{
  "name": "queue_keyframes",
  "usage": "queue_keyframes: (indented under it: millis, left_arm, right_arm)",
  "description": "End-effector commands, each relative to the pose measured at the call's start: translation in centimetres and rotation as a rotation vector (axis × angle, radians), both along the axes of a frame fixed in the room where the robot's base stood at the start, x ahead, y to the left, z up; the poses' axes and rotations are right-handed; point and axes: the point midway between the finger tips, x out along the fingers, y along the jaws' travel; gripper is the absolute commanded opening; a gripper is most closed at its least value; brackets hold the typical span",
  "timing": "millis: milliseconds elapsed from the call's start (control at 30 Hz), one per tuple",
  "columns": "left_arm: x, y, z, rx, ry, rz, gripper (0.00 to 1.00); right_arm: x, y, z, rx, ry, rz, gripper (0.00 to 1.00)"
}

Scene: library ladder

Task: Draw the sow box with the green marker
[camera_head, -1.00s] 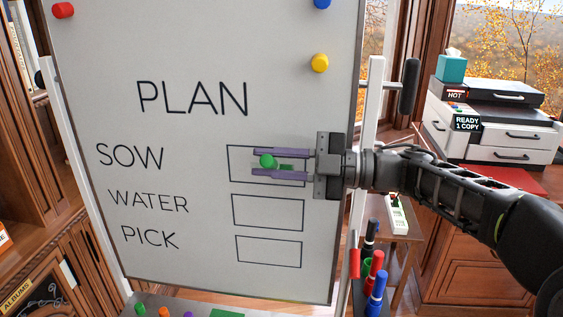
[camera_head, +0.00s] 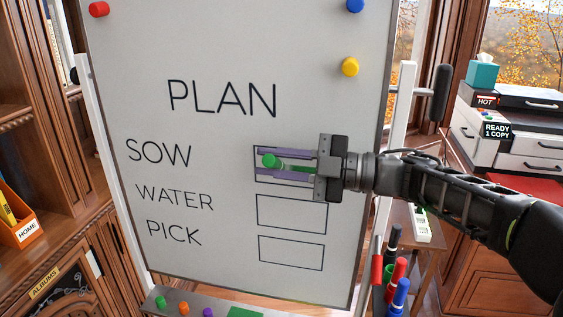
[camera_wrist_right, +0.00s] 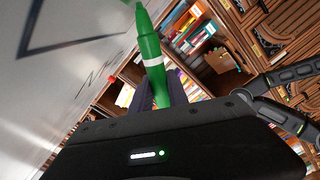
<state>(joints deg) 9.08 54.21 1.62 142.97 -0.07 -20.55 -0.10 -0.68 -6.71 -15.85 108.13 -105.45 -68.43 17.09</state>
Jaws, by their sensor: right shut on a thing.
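A whiteboard (camera_head: 220,60) carries the words PLAN, SOW, WATER and PICK. The sow box (camera_head: 256,178) is the top outlined rectangle, right of SOW, and my gripper covers much of it. My right gripper (camera_head: 260,161) is in front of this box, its purple fingers shut on the green marker (camera_head: 271,161). The green marker also shows in the right wrist view (camera_wrist_right: 151,52), with its narrow end toward the top edge. I cannot tell if its tip touches the board. No green line shows clearly. My left gripper is not in the head view.
A tray (camera_head: 170,293) with small coloured magnets and a green block (camera_head: 244,313) runs below the board. Black, red and blue markers (camera_head: 398,285) stand at the lower right. A printer (camera_head: 510,125) is at the right. Wooden shelves (camera_head: 40,120) are at the left.

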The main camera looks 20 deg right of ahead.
Motion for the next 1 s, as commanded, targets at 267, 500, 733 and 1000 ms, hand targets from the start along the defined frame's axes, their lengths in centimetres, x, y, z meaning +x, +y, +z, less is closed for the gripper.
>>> queue_keyframes:
  millis: [267,500,733,1000]
  left_arm:
    - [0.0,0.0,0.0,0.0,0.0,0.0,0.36]
    - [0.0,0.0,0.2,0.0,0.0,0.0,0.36]
    - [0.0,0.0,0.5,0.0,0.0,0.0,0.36]
    - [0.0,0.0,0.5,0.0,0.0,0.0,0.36]
  right_arm:
    - [0.0,0.1,0.0,-0.001,0.0,0.001,0.0]
    - [0.8,1.3,0.0,-0.001,0.002,0.003,0.0]
    - [2.0,3.0,0.0,-0.001,0.001,0.002,0.0]
    - [2.3,3.4,0.0,-0.001,0.0,0.001,0.0]
